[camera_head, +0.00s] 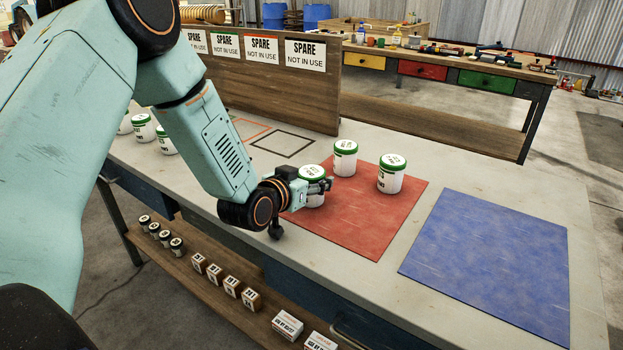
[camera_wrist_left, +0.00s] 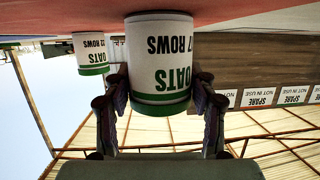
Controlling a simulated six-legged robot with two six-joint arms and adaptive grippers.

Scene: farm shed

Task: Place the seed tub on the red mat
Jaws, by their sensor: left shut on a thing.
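A white seed tub with a green lid (camera_head: 313,189) is at the left part of the red mat (camera_head: 350,228). My left gripper (camera_head: 322,187) is shut on it. In the left wrist view, which is upside down, the tub (camera_wrist_left: 159,60) reads "OATS" and "7 ROWS" and sits between both fingers. Its base is at or very close to the mat; I cannot tell if it touches. Two similar tubs stand upright on the mat, one at its back corner (camera_head: 345,160) and one to the right (camera_head: 391,176). My right gripper is not in view.
A blue mat (camera_head: 492,262) lies empty to the right. More green-lidded tubs (camera_head: 143,128) stand at the bench's left end. A wooden board with "SPARE" signs (camera_head: 262,50) rises behind. Small jars and boxes (camera_head: 232,286) sit on the shelf below.

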